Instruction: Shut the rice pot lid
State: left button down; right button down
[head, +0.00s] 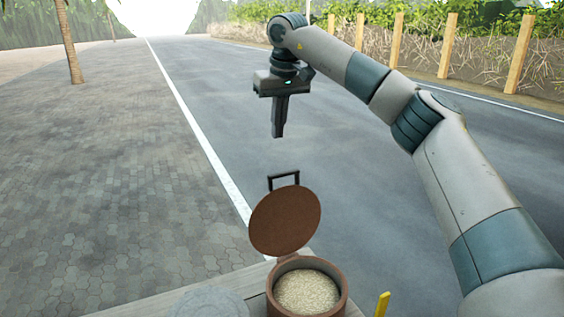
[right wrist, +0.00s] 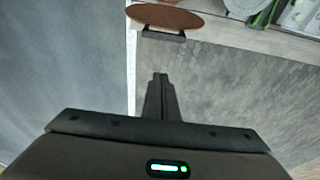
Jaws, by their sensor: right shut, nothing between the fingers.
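The rice pot (head: 341,294) is a brown round pot filled with pale rice, at the bottom of the head view. Its brown round lid (head: 286,220) stands raised and tilted on the pot's back left side, with a dark handle (head: 284,176) at its top. My right gripper (head: 278,134) is shut and empty, pointing down above the lid handle and apart from it. In the right wrist view the shut fingers (right wrist: 160,76) show below the lid (right wrist: 166,17) and its dark handle (right wrist: 163,36). My left gripper is not in view.
The pot stands on a pale wooden table (head: 240,280). A grey round object (head: 208,303) is left of the pot, and a yellow stick-like object (head: 382,304) is to its right. The air around the raised lid looks clear.

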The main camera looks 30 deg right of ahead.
jog(key=shift+d+f, duration=0.1)
jog(key=shift+f, duration=0.1)
notch_tip(320, 180, down, 9)
jog(key=s+p, duration=0.1)
jog(key=p, duration=0.4)
jog(key=shift+s, duration=0.3)
jog(key=shift+s, duration=0.2)
dwell(0.5)
